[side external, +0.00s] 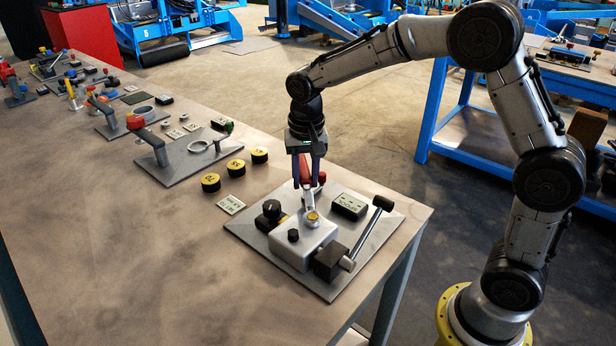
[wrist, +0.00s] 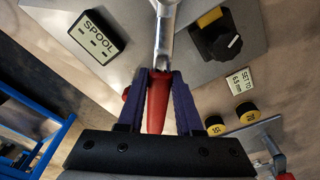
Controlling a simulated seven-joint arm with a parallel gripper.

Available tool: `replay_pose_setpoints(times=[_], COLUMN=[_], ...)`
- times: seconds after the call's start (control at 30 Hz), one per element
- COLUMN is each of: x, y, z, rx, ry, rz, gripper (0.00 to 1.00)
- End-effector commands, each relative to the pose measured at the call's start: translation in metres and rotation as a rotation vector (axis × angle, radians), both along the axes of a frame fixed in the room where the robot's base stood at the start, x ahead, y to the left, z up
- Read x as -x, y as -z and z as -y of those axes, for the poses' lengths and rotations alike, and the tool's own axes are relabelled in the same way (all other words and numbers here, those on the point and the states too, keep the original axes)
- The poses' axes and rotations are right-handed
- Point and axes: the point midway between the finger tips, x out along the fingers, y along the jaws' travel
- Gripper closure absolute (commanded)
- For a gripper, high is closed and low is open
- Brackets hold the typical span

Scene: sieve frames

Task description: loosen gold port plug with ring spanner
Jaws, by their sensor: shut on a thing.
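The ring spanner has a red handle (wrist: 156,105) and a silver shank (wrist: 164,40). My gripper (side external: 306,184) is shut on the red handle, with its purple fingers on either side. The fingers also show in the wrist view (wrist: 157,78). The shank (side external: 308,201) slopes down to the gold port plug (side external: 312,219) on top of the pale valve block (side external: 298,245). The spanner's ring end is at the plug, but I cannot tell whether it is seated around it. The wrist view cuts off the ring end and the plug.
A black lever (side external: 372,225) rises at the block's right. A black knob (side external: 271,209) is at its left, and a SPOOL label block (side external: 349,206) lies behind. Several yellow-topped discs (side external: 235,167) stand left on the bench. The bench's front left is clear.

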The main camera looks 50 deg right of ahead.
Motion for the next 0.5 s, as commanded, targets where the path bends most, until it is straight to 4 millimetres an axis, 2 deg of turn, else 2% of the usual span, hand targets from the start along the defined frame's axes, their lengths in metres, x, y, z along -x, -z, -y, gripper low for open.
replay_pose_setpoints(times=[0.5], x=[-0.0029], y=[-0.0015], z=[-0.0030], rx=[0.000], ry=[-0.040], rz=[0.002], gripper=[1.00])
